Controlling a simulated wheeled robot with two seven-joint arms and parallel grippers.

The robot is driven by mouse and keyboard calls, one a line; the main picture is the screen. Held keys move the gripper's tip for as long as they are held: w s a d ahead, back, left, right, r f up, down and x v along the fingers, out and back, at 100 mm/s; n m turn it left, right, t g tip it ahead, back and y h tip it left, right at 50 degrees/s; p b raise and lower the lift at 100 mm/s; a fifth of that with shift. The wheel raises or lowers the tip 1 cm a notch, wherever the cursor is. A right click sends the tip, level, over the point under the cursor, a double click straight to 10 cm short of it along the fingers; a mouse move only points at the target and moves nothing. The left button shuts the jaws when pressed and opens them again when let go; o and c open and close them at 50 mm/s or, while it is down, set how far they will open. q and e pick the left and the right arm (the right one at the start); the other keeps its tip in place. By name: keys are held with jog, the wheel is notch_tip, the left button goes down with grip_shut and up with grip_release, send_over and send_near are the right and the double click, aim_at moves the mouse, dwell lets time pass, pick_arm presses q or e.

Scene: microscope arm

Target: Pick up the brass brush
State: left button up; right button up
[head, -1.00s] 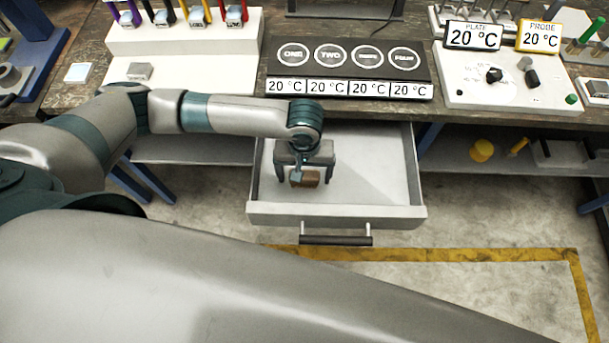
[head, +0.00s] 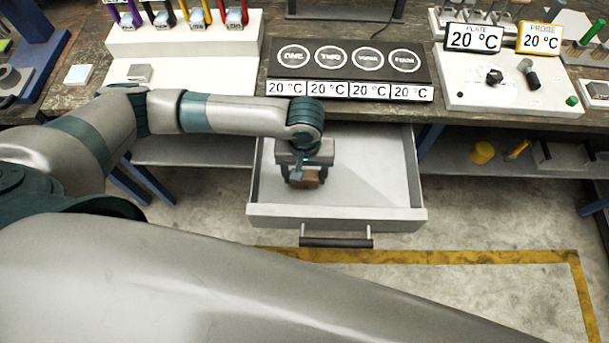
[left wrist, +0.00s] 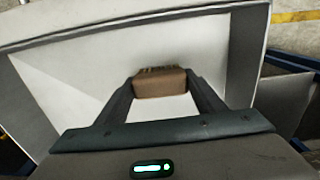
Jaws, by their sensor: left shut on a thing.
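My left gripper (head: 304,178) is at the open drawer (head: 375,192), pointing down into its left part. It is shut on the brass brush (head: 307,181), a small brown block partly hidden by the gripper. In the left wrist view the brush (left wrist: 160,83) sits between the two fingertips (left wrist: 160,90), with a row of bristle-like brassy detail along its far edge. The white drawer floor shows around it. I cannot tell exactly how far the brush is above the floor. My right gripper is not in view.
The drawer front (head: 335,217) with its dark handle (head: 336,242) stands out below the bench. Above is a black four-place plate (head: 348,62) with 20 °C displays. A white control box (head: 505,80) stands right. The drawer's right part is empty.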

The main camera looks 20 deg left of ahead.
aim_at(307, 172)
pick_arm(q)
jog(key=r, duration=0.2)
jog(key=r+b, duration=0.1)
jog(key=shift+w+d+r, duration=0.15)
jog(key=shift+w+d, duration=0.1)
jog(key=shift+w, duration=0.1)
jog(key=w+d+r+b, duration=0.3)
jog(key=w+d+r, duration=0.2)
jog(key=w, duration=0.4)
jog(key=shift+d+r, duration=0.4)
jog(key=shift+r, duration=0.45)
jog(key=shift+w, duration=0.1)
jog(key=shift+o, duration=0.9)
jog(key=shift+c, duration=0.2)
